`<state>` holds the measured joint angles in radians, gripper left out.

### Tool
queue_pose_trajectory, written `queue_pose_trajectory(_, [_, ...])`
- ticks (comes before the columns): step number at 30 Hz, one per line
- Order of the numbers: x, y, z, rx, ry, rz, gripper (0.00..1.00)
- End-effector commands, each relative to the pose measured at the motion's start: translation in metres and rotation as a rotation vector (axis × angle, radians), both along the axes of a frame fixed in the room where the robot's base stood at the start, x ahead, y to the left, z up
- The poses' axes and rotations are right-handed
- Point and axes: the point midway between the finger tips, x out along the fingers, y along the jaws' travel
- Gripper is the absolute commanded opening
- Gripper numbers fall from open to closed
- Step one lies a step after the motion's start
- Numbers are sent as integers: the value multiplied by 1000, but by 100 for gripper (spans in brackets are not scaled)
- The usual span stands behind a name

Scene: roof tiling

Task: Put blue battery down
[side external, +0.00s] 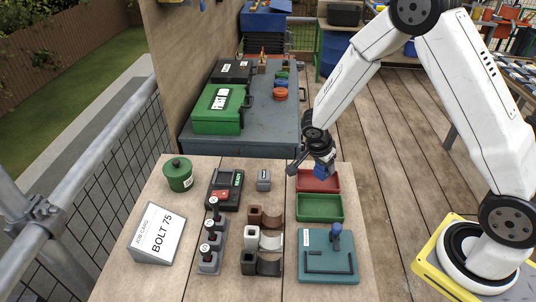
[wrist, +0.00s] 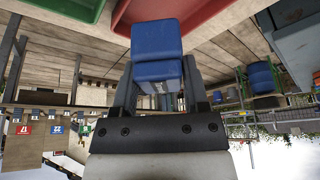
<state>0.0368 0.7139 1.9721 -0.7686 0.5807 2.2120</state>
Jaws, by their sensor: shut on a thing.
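The blue battery (side external: 320,171) is a stepped block between the fingers of my gripper (side external: 323,163). In the wrist view the blue battery (wrist: 157,45) fills the space between the two dark fingers, and my gripper (wrist: 158,85) is shut on it. In the side view it overlaps the back left part of the red tray (side external: 322,187); whether it touches the tray I cannot tell. The red tray (wrist: 205,12) also shows at the top of the wrist view. A grey block (side external: 264,180) stands left of the red tray, beside a black charger-like unit (side external: 221,191).
A green tray (side external: 320,208) lies just in front of the red one. A teal board (side external: 312,270) with a blue-handled tool is nearest the front. Brackets (side external: 250,238), dark-capped posts (side external: 209,262), a job card (side external: 157,236) and a green pot (side external: 179,180) stand to the left.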

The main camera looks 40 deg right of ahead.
Motion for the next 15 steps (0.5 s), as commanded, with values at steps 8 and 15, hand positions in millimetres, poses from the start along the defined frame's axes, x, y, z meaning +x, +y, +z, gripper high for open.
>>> queue_pose_trajectory(8, [10,-2,-11,0,-1,0,0])
queue_pose_trajectory(15, [12,-2,-14,0,-1,0,0])
